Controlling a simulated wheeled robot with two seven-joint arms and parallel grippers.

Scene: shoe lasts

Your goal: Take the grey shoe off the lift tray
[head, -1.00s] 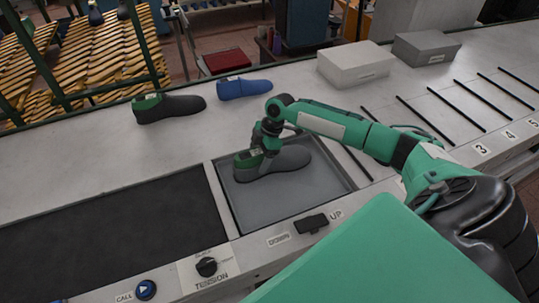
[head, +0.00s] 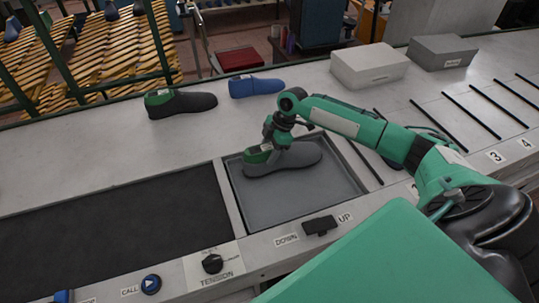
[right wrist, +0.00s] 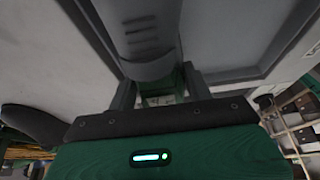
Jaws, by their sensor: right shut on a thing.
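The grey shoe (head: 295,158) with a green collar is at the lift tray (head: 315,196), toe pointing right in the head view. The tray is a grey square recess set in the bench. My right gripper (head: 266,148) is at the shoe's heel end and shut on it. In the right wrist view the grey shoe (right wrist: 150,40) runs up from between the fingers of my right gripper (right wrist: 155,88). I cannot tell whether the sole touches the tray floor. My left gripper is not in view.
A black shoe (head: 182,103) and a blue shoe (head: 256,86) stand behind the tray. Two boxes, light (head: 369,66) and dark grey (head: 441,52), stand at back right. A dark belt (head: 110,235) lies left. A DOWN/UP switch (head: 320,225) sits in front. Numbered slots are at right.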

